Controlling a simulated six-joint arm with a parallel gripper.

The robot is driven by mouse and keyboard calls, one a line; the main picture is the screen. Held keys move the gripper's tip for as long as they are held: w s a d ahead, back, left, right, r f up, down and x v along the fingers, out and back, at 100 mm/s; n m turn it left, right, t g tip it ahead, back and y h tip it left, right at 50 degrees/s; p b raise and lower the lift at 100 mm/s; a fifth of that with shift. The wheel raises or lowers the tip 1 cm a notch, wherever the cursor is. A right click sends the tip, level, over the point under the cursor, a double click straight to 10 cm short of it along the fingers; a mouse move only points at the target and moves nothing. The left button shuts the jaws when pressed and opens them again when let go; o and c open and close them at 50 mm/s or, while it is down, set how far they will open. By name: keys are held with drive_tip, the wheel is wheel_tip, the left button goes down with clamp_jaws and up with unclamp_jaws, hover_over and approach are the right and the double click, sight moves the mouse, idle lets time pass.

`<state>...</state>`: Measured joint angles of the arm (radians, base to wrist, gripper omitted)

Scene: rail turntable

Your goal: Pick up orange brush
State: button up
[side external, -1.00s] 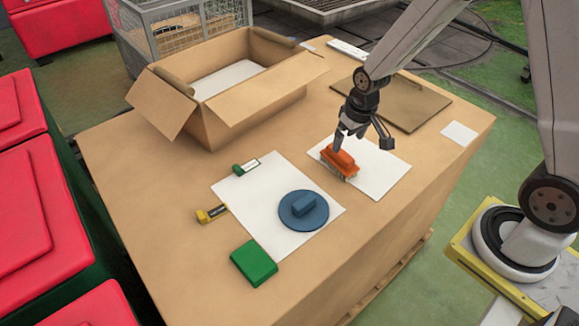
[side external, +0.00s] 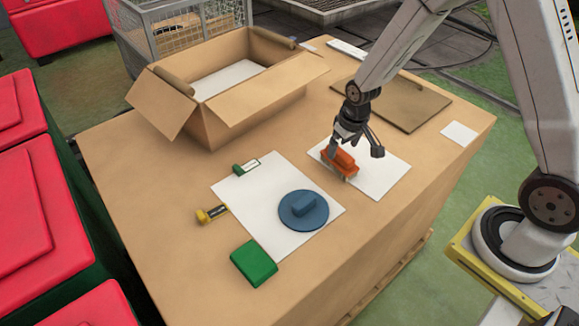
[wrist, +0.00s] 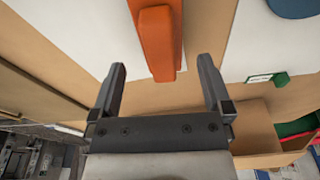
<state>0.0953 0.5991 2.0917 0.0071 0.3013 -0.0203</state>
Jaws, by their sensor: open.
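The orange brush (side external: 343,160) lies on a white sheet (side external: 376,176) on the cardboard-coloured table top, bristles down. In the wrist view the brush (wrist: 158,45) shows at top centre, beyond and between the two fingertips. My gripper (side external: 356,148) is just above the brush in the side view, with one finger near its far end. The gripper also shows in the wrist view (wrist: 160,78). Its jaws are open, and nothing is between them. Whether a finger touches the brush cannot be told.
A blue round block (side external: 304,210) sits on another white sheet (side external: 250,205). A green block (side external: 253,263), a yellow-black item (side external: 212,214) and a green clip (side external: 246,168) lie nearby. An open cardboard box (side external: 255,110) stands at the back. A brown board (side external: 405,105) lies behind my gripper.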

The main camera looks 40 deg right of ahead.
sight(341, 152)
drive_tip(key=shift+f, duration=0.1)
drive_tip(key=shift+w+f, duration=0.25)
drive_tip(key=shift+f, duration=1)
drive_tip(key=shift+w+f, duration=0.25)
drive_tip(key=shift+f, duration=0.95)
drive_tip(key=c, duration=1.3)
